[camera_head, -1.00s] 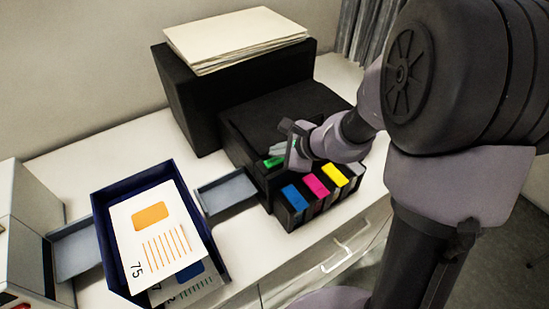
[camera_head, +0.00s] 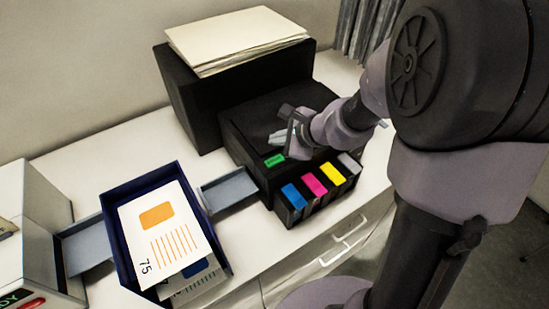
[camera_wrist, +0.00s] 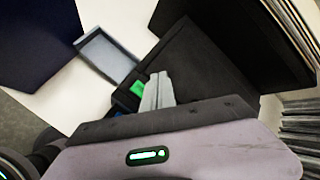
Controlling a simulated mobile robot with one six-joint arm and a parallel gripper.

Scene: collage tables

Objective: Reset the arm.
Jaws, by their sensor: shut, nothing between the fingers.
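My gripper (camera_head: 279,137) is shut and empty. In the head view it hangs over the front part of the black printer (camera_head: 262,112), just above and behind the green button (camera_head: 274,161). In the wrist view the closed fingers (camera_wrist: 158,92) stand in front of the printer's dark top, with the green button (camera_wrist: 137,88) just left of them. I cannot tell the exact gap between the fingertips and the printer.
Blue, magenta and yellow cartridges (camera_head: 314,184) stand in the printer's front. A grey tray (camera_head: 228,190) sticks out at left. A blue box (camera_head: 113,225) holds printed cards (camera_head: 160,235). A black box (camera_head: 180,100) carries a paper stack (camera_head: 238,38) behind. A drawer handle (camera_head: 345,248) is below.

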